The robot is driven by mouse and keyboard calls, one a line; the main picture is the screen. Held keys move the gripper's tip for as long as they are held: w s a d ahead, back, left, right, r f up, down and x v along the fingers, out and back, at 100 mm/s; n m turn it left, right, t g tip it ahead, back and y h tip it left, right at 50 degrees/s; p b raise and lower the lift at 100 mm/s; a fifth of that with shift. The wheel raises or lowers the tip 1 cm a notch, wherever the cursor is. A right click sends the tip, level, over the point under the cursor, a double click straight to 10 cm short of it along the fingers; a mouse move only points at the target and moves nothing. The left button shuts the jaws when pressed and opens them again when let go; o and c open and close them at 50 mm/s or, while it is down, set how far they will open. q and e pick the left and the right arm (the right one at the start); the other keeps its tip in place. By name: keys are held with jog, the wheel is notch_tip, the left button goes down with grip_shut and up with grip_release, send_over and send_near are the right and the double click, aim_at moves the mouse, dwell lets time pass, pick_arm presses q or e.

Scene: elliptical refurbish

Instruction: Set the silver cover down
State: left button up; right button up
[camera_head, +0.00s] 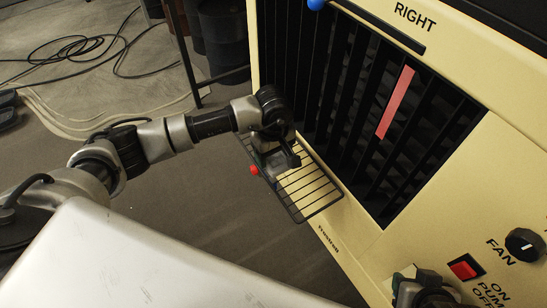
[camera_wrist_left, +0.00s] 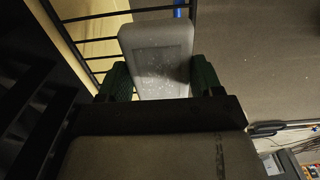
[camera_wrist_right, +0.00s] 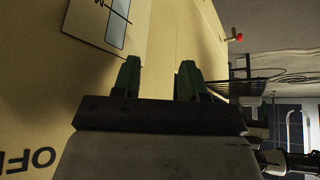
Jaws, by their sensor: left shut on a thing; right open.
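The silver cover (camera_wrist_left: 157,55) is a grey, rounded rectangular piece with a recessed panel and a speckled face. It stands between the green fingers of my left gripper (camera_wrist_left: 160,82), which is shut on it. In the head view my left gripper (camera_head: 284,160) is over the black wire rack (camera_head: 318,203) on the cream machine's side, and mostly hides the cover. I cannot tell whether the cover touches the rack. My right gripper (camera_wrist_right: 158,80) is open and empty beside the cream panel.
The cream machine (camera_head: 350,262) has black louvres (camera_head: 345,90) with a red strip (camera_head: 395,103). A fan knob (camera_head: 524,243) and a red switch (camera_head: 465,267) sit at lower right. Cables (camera_head: 90,50) lie on the floor.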

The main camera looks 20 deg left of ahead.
pick_arm(q)
jog(key=shift+f, duration=0.75)
pick_arm(e)
jog(key=shift+w+a+r+t, duration=0.25)
jog(key=shift+w+t, duration=0.15)
jog(key=shift+w, duration=0.2)
jog(key=shift+f, duration=0.1)
pick_arm(q)
jog(key=o, duration=1.1)
pick_arm(e)
jog(key=shift+w+a, duration=0.1)
jog(key=shift+w, duration=0.15)
